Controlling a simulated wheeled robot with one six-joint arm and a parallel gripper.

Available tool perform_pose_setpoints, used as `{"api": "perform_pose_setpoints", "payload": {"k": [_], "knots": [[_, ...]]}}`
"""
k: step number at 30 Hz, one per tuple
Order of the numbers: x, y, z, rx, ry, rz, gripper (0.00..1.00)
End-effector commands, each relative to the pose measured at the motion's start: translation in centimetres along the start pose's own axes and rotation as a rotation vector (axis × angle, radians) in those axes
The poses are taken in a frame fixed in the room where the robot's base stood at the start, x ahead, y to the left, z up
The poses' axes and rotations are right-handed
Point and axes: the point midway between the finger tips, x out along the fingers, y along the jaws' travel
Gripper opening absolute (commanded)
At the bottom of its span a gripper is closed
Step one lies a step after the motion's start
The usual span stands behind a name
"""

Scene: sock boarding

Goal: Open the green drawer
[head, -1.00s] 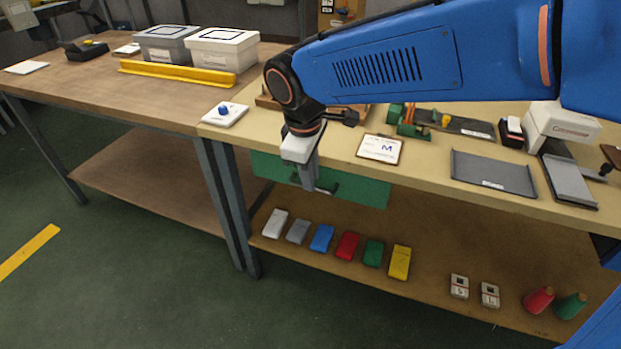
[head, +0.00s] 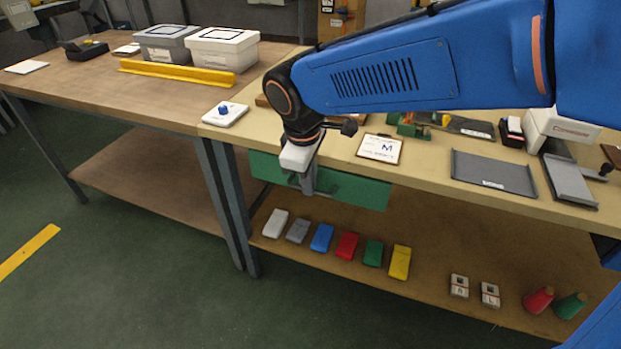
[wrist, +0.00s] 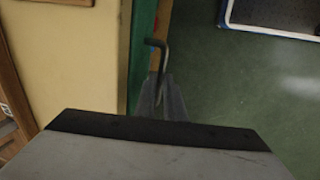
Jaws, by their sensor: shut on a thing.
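The green drawer (head: 362,193) hangs under the front edge of the tan worktable; its green front also shows as a narrow strip in the wrist view (wrist: 143,50). Its dark bar handle (wrist: 156,44) stands out from the front. My gripper (head: 309,187) points down in front of the drawer. In the wrist view my gripper (wrist: 162,103) is shut on the handle, with one end of the bar showing beyond the fingers. The drawer looks at most slightly out from under the tabletop; its inside is hidden.
Several coloured blocks (head: 347,246) lie in a row on the lower shelf (head: 430,272) below the drawer. A size card (head: 380,148) and a grey tray (head: 493,174) lie on the tabletop. The green floor in front is clear.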

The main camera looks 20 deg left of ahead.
Motion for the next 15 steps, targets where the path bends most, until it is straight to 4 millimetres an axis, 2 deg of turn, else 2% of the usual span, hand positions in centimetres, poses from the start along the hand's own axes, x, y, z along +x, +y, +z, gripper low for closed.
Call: {"api": "perform_pose_setpoints", "payload": {"k": [5,15], "knots": [[-0.6,-3.0,-0.1,-0.004,0.001,0.000,0.00],[-2.3,-11.9,-0.2,-0.007,0.003,-0.001,0.00]]}}
